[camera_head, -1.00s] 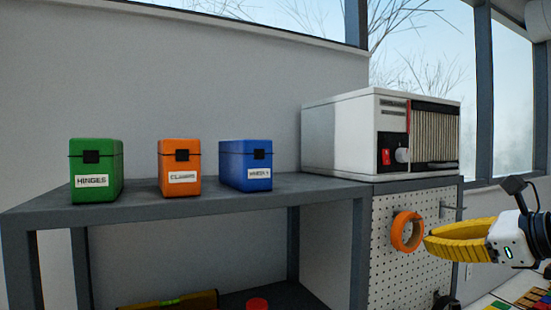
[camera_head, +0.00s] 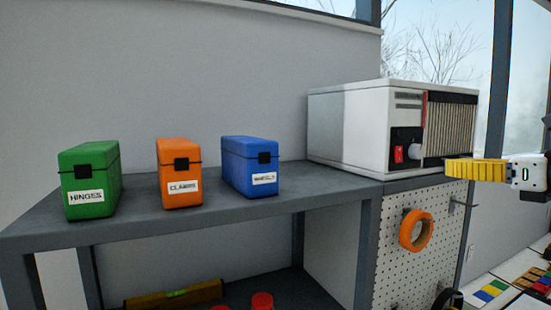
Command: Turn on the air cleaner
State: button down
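The air cleaner (camera_head: 362,128) is a white box at the right end of the grey shelf top. Its front has a dark control panel with a red switch (camera_head: 398,154) and a pale knob (camera_head: 416,150), and a pleated filter (camera_head: 452,130) to the right. My gripper (camera_head: 450,170) is yellow and points left. In the picture it overlaps the lower right of the filter front, to the right of the knob and switch, touching neither. Its fingers look close together from this side, and I cannot tell whether they are shut.
Green (camera_head: 90,180), orange (camera_head: 179,172) and blue (camera_head: 250,165) labelled boxes stand on the shelf top (camera_head: 300,190). An orange tape roll (camera_head: 416,230) hangs on the pegboard (camera_head: 392,265) below the air cleaner. A level (camera_head: 175,295) lies on the lower shelf.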

aim_at(393, 165)
jog(key=p+x, duration=0.3)
jog(key=x, duration=0.8)
jog(key=shift+w+a+r, duration=0.1)
jog(key=shift+w, duration=0.1)
jog(key=shift+w+a, duration=0.2)
jog(key=shift+w, duration=0.35)
jog(key=shift+w+a+f+b, duration=0.25)
jog(key=shift+w+f+b, duration=0.05)
jog(key=shift+w+f, duration=0.15)
jog(key=shift+d+r, duration=0.1)
jog(key=shift+r, duration=0.05)
jog(key=shift+s, duration=0.1)
